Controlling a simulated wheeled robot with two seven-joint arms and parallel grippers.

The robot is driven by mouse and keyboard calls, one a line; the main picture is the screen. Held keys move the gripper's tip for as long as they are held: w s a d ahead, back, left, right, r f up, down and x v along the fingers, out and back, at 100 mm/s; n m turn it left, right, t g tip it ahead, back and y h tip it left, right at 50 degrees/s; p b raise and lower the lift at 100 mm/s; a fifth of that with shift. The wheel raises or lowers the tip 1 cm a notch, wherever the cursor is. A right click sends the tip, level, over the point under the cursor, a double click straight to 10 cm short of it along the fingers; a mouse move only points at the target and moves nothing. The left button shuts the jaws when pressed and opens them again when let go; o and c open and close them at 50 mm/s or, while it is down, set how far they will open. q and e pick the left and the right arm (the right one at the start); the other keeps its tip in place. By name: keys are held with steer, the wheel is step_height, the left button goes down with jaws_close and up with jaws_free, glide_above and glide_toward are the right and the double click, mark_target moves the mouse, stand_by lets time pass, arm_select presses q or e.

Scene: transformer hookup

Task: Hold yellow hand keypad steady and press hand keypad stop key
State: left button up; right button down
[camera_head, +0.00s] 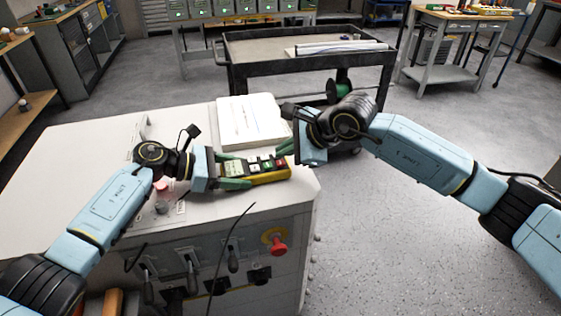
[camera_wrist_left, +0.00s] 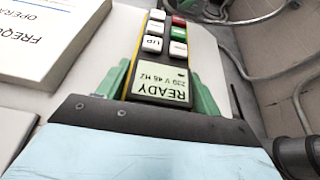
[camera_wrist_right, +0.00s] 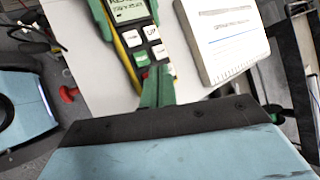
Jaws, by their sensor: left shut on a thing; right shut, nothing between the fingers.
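The yellow hand keypad (camera_head: 268,177) lies on the white cabinet top with its keys up. Its display (camera_wrist_left: 160,85) reads READY, and it has white, green and red keys. My left gripper (camera_head: 236,174) is shut around the keypad's display end, one green finger on each long side. My right gripper (camera_head: 284,150) is shut and empty at the keypad's key end. In the right wrist view its green fingertips (camera_wrist_right: 157,76) are over the lower keys beside the green key (camera_wrist_right: 142,58).
A thick white manual (camera_head: 250,122) lies behind the keypad on the cabinet top (camera_head: 95,150). A red emergency stop button (camera_head: 277,245) and several cable sockets are on the cabinet front. A black cart (camera_head: 235,75) stands behind. The floor on the right is clear.

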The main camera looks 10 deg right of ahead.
mark_target(285, 164)
steer(key=shift+r, duration=2.55)
arm_select(q)
steer(key=o, duration=1.3)
steer(key=shift+o, duration=0.2)
